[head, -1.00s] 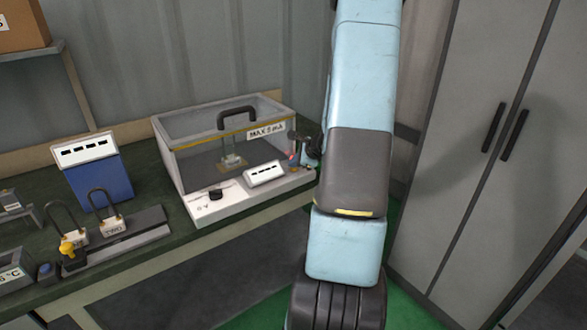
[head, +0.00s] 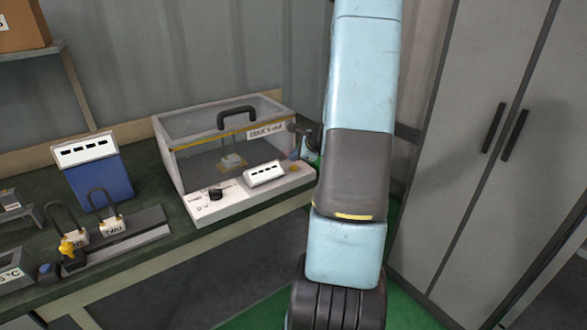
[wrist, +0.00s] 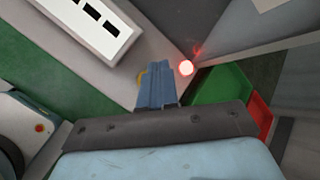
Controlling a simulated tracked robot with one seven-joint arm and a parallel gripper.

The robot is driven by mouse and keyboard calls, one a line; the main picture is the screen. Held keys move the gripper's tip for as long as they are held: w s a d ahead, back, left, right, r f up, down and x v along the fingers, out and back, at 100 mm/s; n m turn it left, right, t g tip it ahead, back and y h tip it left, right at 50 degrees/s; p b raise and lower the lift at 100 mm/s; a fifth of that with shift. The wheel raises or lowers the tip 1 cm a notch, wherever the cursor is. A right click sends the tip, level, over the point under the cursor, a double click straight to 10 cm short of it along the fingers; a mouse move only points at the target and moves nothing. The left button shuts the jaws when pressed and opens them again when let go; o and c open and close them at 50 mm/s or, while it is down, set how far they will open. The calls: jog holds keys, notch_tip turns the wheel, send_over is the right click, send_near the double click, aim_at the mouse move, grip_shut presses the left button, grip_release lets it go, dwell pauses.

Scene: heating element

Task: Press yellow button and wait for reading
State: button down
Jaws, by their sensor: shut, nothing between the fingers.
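The heating box (head: 205,200) has a clear cover and a white front panel. A small yellow round spot, likely the yellow button (wrist: 140,77), shows in the wrist view at the left edge of my gripper (wrist: 155,68), partly hidden by it. My gripper's blue fingers are shut and empty. They reach over the panel close beside the yellow spot; I cannot tell whether they touch it. The panel display (head: 267,173) shows only dashes; it also shows in the wrist view (wrist: 90,25). A glowing red light (wrist: 186,68) lies right of the fingertips.
A black knob (head: 215,193) sits on the panel. Left on the green bench are a blue meter (head: 98,180) showing dashes and two padlocks (head: 112,226). A tall grey cabinet (head: 470,150) stands right. A black handle (head: 236,115) tops the clear cover.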

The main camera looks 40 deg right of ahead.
aim_at(294, 169)
jog(key=shift+r, duration=2.15)
jog(key=shift+a+r, duration=0.2)
jog(key=shift+a, duration=0.05)
jog(key=s+a+r+n+g+y, duration=0.1)
jog(key=s+a+r+n, duration=0.3)
jog(key=a+r+n, duration=0.5)
jog(key=s+a+r+n+g+y, duration=0.15)
jog(key=s+a+r+n, duration=0.3)
jog(key=a, duration=0.75)
jog(key=s+a+r+n+h, duration=0.2)
jog(key=s+n, duration=0.3)
jog(key=s, duration=0.4)
jog(key=s+a+r+n+h, duration=0.2)
jog(key=s+a+r+n, duration=0.2)
jog(key=s, duration=0.5)
jog(key=shift+r+n+g, duration=0.45)
jog(key=shift+n, duration=0.6)
